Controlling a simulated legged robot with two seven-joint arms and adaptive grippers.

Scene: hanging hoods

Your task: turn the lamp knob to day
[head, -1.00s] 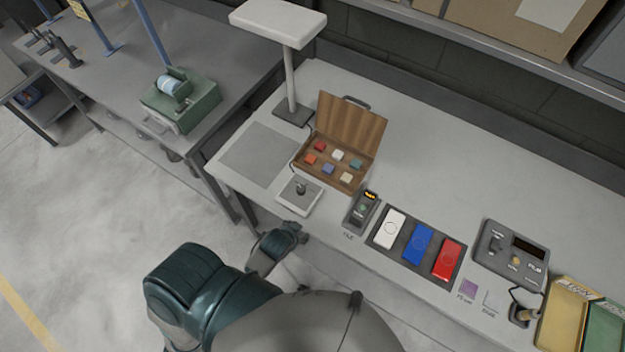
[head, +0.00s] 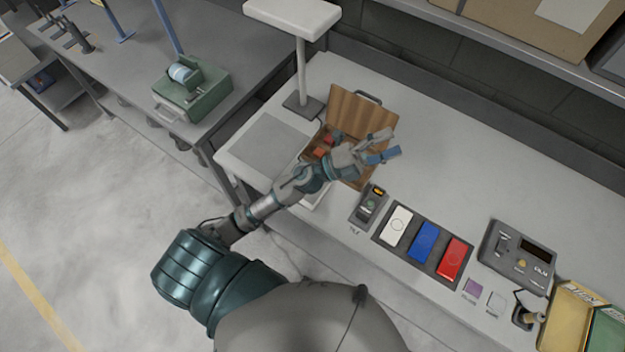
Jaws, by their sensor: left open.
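The lamp (head: 292,14) has a flat white hood on a grey post, standing at the back left of the bench. A small white control box (head: 316,202) sits at the front left of the bench. My left forearm covers most of it, and its knob is hidden. My left gripper (head: 384,146) is open and empty, with its fingers pointing right. In the picture it lies over the wooden case, to the upper right of the control box; its height above the bench is hard to tell. My right gripper is not in view.
An open wooden case (head: 358,113) with small coloured blocks stands behind my arm, partly covered. To the right are a small grey meter (head: 369,206), a dark tray with white, blue and red pieces (head: 420,254), and a grey device (head: 517,257). The back middle of the bench is clear.

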